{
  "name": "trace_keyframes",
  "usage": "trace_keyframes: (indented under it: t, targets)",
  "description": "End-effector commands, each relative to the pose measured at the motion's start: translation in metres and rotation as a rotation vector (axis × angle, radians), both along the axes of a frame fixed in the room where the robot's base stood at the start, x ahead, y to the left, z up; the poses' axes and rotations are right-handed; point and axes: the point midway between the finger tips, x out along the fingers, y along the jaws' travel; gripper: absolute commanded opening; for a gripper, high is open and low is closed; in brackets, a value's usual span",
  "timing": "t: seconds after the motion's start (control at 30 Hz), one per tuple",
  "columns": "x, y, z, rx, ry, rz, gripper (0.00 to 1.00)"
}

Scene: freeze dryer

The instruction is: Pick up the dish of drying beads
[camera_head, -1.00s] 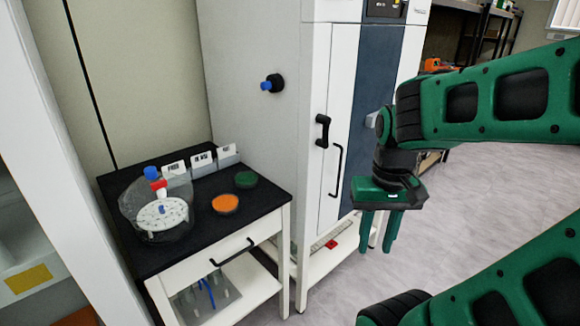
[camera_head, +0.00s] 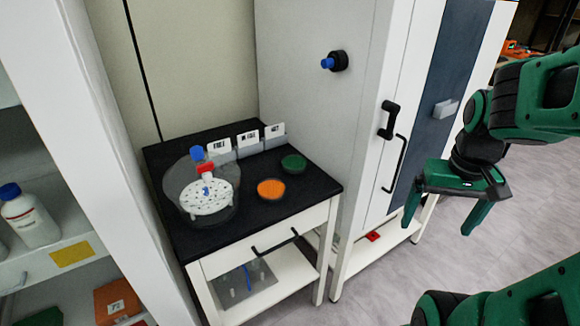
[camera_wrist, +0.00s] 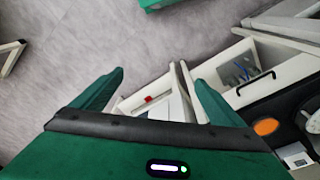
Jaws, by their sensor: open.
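Two small round dishes stand on the black top of a small white table. One dish has orange contents (camera_head: 271,189); the other has dark green contents (camera_head: 292,163) and is just behind it to the right. The pictures do not settle which holds the drying beads. My gripper (camera_head: 438,226) is open and empty, pointing down in front of the tall white cabinet, well to the right of both dishes. In the wrist view, my gripper's fingers (camera_wrist: 160,78) are spread, and the orange dish (camera_wrist: 266,126) shows at the right. The green dish is not visible there.
A clear round vessel with a white perforated plate (camera_head: 207,197) stands left of the dishes. Several white label cards (camera_head: 248,145) stand behind them. The tall cabinet (camera_head: 310,100) with black handles borders the table's right side. Open floor (camera_head: 460,265) lies below my gripper.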

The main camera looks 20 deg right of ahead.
Motion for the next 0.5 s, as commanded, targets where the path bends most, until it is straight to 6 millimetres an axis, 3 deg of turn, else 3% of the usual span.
trace_keyframes:
  t: [0.13,0.23,0.4,0.5]
  targets:
    - [0.076,0.004,-0.020,-0.077,-0.130,0.146,0.92]
    - [0.131,0.017,-0.033,-0.121,-0.245,0.251,0.92]
    - [0.213,0.057,-0.053,-0.156,-0.448,0.408,0.92]
    - [0.249,0.081,-0.063,-0.163,-0.556,0.470,0.92]
